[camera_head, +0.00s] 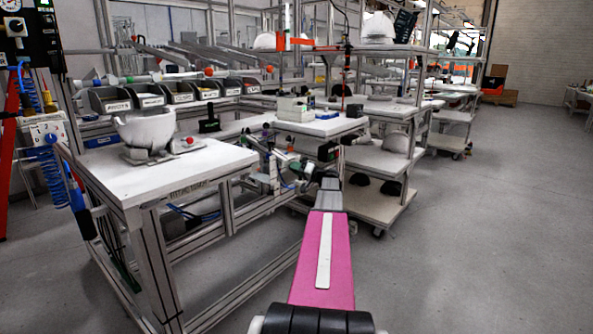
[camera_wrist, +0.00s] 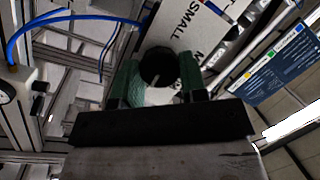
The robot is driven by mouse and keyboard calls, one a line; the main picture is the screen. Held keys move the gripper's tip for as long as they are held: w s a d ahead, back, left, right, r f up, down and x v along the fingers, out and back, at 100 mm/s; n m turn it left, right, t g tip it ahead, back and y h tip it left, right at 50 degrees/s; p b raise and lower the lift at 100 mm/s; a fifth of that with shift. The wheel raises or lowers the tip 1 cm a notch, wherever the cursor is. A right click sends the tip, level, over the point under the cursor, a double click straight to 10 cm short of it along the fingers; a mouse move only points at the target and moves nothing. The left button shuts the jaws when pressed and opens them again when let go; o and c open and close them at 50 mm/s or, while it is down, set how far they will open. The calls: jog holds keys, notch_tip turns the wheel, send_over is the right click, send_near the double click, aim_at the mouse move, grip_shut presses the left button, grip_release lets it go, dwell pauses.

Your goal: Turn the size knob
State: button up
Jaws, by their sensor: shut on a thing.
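The round black size knob (camera_wrist: 158,62) shows in the wrist view, in front of a white panel (camera_wrist: 214,30). The panel bears the word SMALL and part of another word starting with M. My gripper (camera_wrist: 155,82) is shut on the knob, with one green finger on each side of it. A thin pale mark shows on the knob's dark face. In the head view, my gripper (camera_head: 307,170) is small, at the far end of my pink arm, beside the front worktable's right end. The knob cannot be made out there.
A worktable (camera_head: 215,163) at left carries a pale helmet shell (camera_head: 147,129) on a fixture. Labelled bins (camera_head: 155,97) stand behind it. A shelf cart (camera_head: 385,165) with helmet shells stands beyond my gripper. In the wrist view, a blue hose (camera_wrist: 70,18) crosses the upper left. Open floor lies at right.

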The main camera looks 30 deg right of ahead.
jog(key=o, duration=0.9)
jog(key=v, duration=1.1)
jog(key=shift+a, duration=0.15)
jog(key=s+a+f+n+g, duration=0.1)
jog(key=a+f+g, duration=0.5)
jog(key=a, duration=0.9)
jog(key=a+f+g, duration=0.3)
jog(key=a+f, duration=0.5)
jog(key=a, duration=0.7)
jog(key=s+a+f+g+h, duration=0.2)
jog(key=s+a+f+h, duration=0.1)
jog(key=s+a, duration=0.3)
jog(key=s+a+f+n+g+h, duration=0.1)
jog(key=s+a+f+g+h, duration=0.1)
jog(key=s+a, duration=0.4)
jog(key=s+a+f+n+g+h, duration=0.1)
jog(key=s+a+f+g+h, duration=0.2)
jog(key=s+a, duration=0.4)
jog(key=shift+a+f+h, duration=0.75)
jog(key=shift+h, duration=0.25)
